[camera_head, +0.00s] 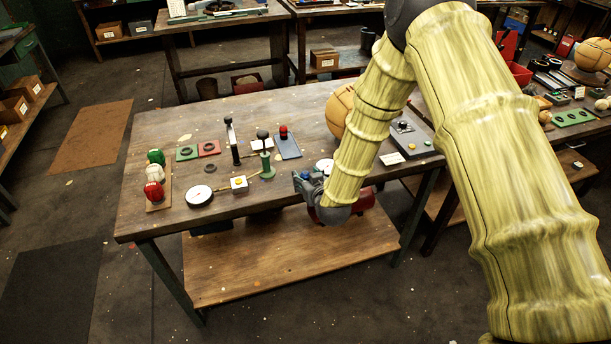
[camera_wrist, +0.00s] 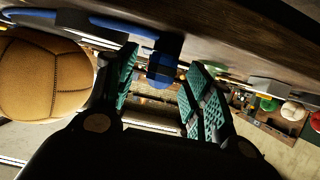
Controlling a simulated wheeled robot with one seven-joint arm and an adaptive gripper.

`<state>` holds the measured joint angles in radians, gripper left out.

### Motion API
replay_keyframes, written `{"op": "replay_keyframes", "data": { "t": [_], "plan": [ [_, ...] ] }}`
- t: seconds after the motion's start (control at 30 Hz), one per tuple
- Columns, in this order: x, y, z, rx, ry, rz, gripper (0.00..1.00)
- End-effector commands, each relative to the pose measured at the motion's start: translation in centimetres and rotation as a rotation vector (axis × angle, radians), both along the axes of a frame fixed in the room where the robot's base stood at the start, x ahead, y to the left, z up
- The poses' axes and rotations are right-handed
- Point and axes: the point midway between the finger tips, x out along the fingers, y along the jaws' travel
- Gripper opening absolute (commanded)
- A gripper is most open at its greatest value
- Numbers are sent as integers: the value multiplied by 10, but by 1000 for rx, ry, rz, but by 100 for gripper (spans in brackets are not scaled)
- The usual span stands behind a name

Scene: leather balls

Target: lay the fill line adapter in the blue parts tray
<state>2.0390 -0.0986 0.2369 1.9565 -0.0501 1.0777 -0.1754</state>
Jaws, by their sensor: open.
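A long blue shape (camera_wrist: 75,20) crosses the upper left of the wrist view. I cannot tell for sure which piece is the fill line adapter.
A tan leather ball (camera_head: 338,112) is behind my arm and also at left in the wrist view (camera_wrist: 42,75). A black upright lever (camera_head: 232,142), a green stand (camera_head: 266,160), a white disc (camera_head: 199,196) and a ball rack (camera_head: 158,188) stand left.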

Motion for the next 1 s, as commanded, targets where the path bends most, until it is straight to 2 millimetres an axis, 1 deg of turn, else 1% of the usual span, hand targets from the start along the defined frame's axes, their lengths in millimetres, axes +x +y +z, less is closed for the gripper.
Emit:
{"op": "replay_keyframes", "data": {
  "t": [0.1, 0.2, 0.5, 0.77, 0.8, 0.87, 1.0],
  "plan": [
    [12, 4, -3, 0, 0, 0, 51],
    [16, 6, -7, -1, 1, 1, 51],
    [19, 6, -9, -1, 0, 1, 51],
    [19, 6, -8, -1, 1, 1, 4],
    [19, 6, -8, -1, 1, 1, 1],
    [19, 6, -8, -1, 0, 1, 0],
    [19, 6, -8, -1, 0, 1, 0]
  ]
}}
